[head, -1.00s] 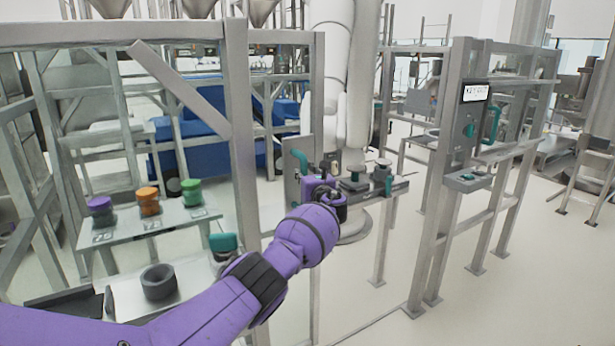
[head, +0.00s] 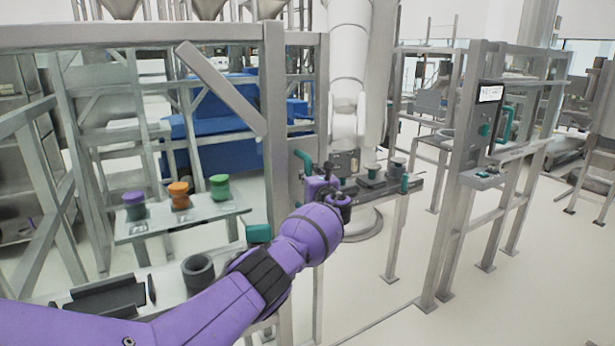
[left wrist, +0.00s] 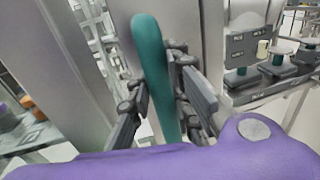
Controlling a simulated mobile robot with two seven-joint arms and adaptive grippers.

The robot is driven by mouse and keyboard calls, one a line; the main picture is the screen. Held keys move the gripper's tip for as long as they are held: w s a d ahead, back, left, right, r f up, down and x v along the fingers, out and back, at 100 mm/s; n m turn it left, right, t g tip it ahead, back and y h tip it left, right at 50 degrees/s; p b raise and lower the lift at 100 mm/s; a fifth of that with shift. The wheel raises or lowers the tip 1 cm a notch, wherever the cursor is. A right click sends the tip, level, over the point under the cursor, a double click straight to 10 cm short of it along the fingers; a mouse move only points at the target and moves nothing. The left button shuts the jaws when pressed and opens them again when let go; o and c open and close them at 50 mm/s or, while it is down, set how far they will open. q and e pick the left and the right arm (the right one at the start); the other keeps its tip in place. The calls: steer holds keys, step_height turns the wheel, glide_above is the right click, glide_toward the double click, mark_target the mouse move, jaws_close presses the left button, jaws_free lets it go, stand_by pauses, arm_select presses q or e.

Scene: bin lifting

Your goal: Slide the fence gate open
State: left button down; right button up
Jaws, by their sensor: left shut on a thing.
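The teal gate handle (head: 303,160) stands upright at the free edge of the grey metal fence gate (head: 275,130) in the head view. My left gripper (head: 328,192) is at this handle, its fingers partly hidden by my wrist. In the left wrist view the handle (left wrist: 154,75) passes between the two dark fingers of my left gripper (left wrist: 160,105), which is shut on it. An open gap lies between the gate edge and the fence post on the right (head: 462,150). My right gripper is not in view.
A control panel (head: 490,115) with a teal handle is on the right post. A shelf with purple (head: 134,205), orange (head: 180,195) and green (head: 219,187) topped pieces is at left. A narrow table (head: 375,190) and a white machine column (head: 348,80) stand beyond the gap.

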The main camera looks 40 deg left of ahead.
arm_select(q)
steer(key=shift+f, duration=0.1)
steer(key=c, duration=1.6)
jaws_free()
steer(key=shift+c, duration=0.2)
steer(key=shift+o, duration=0.3)
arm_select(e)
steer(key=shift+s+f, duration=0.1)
arm_select(q)
steer(key=v, duration=1.2)
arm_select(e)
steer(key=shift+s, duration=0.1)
